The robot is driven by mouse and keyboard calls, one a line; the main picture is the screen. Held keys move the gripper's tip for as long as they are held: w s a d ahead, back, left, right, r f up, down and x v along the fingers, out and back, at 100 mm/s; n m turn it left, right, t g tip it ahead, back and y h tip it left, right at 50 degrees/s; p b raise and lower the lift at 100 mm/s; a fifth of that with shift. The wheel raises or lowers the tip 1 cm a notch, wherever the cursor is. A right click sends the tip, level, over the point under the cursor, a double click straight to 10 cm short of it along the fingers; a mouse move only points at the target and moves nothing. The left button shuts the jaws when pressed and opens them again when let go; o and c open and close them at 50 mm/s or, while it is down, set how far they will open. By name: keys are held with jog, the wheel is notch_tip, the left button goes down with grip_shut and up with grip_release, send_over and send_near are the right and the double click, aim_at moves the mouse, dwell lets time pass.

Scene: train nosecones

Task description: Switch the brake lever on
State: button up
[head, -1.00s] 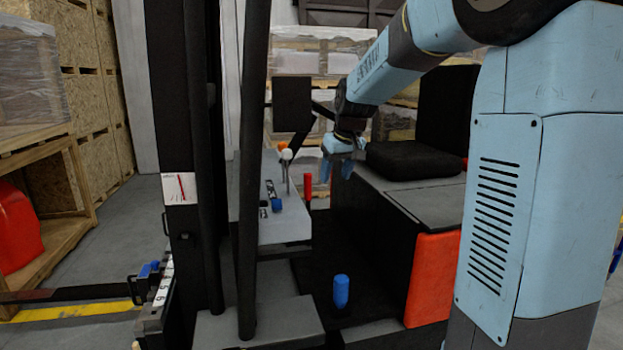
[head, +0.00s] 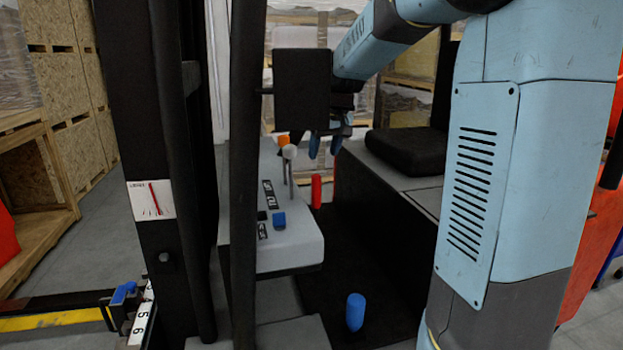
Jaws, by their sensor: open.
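A red upright handle (head: 316,191) stands just right of a grey console (head: 285,240). A lever with a white ball knob (head: 290,152) and an orange knob (head: 282,141) rise at the console's far end. None carries a readable label, so I cannot tell for certain which is the brake lever. My gripper (head: 326,146) points down with its blue fingers apart and nothing between them. It appears above and beyond the red handle, to the right of the white knob, apart from both. A black panel (head: 303,90) partly hides my wrist.
A blue switch (head: 279,220) sits on the console and a blue upright handle (head: 355,312) stands near the floor. A black seat (head: 407,150) is to the right. Dark posts (head: 247,180) stand at the left.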

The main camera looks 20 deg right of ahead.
aim_at(316, 184)
jog(key=x, duration=1.3)
jog(key=shift+w+d+f, duration=0.15)
jog(key=shift+w+f, duration=0.15)
jog(key=shift+f, duration=0.05)
grip_shut()
